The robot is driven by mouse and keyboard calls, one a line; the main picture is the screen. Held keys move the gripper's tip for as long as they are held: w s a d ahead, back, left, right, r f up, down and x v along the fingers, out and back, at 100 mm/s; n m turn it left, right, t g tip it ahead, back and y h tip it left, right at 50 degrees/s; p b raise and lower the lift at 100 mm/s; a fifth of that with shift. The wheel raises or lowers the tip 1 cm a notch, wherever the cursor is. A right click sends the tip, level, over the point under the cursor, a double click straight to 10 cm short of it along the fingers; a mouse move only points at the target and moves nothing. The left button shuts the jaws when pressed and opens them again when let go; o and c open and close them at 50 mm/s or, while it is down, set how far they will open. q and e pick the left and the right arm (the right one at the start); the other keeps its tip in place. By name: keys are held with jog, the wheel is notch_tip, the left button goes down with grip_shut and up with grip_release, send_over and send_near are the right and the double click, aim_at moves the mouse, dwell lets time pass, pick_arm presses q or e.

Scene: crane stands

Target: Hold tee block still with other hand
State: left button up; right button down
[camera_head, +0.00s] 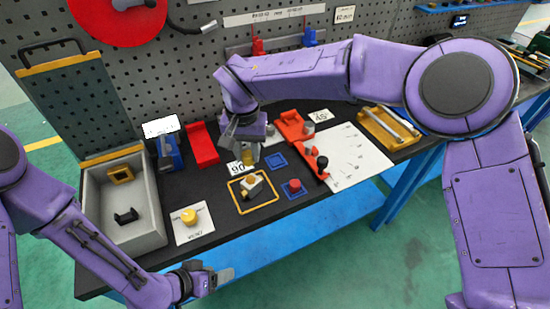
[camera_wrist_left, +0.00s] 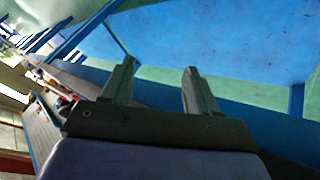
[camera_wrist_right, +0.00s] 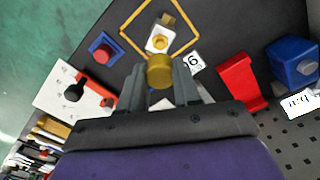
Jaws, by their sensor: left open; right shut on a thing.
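A pale block with brass-yellow parts (camera_head: 252,186), which looks like the tee block, sits inside a yellow square outline (camera_head: 240,204); it also shows in the right wrist view (camera_wrist_right: 158,42). My right gripper (camera_head: 247,150) is shut on a brass cylinder (camera_wrist_right: 159,72) and holds it beside the outline, toward the board. Whether the cylinder touches the bench is unclear. My left gripper (camera_head: 222,277) is open and empty, low at the front left, away from the block. The left wrist view shows its two fingers (camera_wrist_left: 159,72) apart, with only blue structure and floor beyond.
A grey bin (camera_head: 150,240) stands at the left. A white card with a yellow knob (camera_head: 189,215) is near it. A blue square with a red knob (camera_head: 293,187), a red tray (camera_head: 203,145) and a white board (camera_head: 352,155) lie around the outline. A pegboard rises behind.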

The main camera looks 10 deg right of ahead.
pick_arm(q)
jog(key=w+d+r+m+h, duration=0.35)
jog(key=d+r+m, duration=0.25)
jog(key=r+m, duration=0.25)
jog(key=t+y, duration=0.1)
jog(key=t, duration=0.2)
send_near(241, 193)
jog(key=shift+w+d+f+n, duration=0.3)
jog(key=shift+w+d+n, duration=0.15)
jog(key=shift+w+d, duration=0.05)
jog(key=x, duration=0.8)
jog(key=shift+w+d+f, duration=0.1)
jog(key=shift+d+f, duration=0.05)
jog(key=shift+f, duration=0.25)
jog(key=c, duration=1.1)
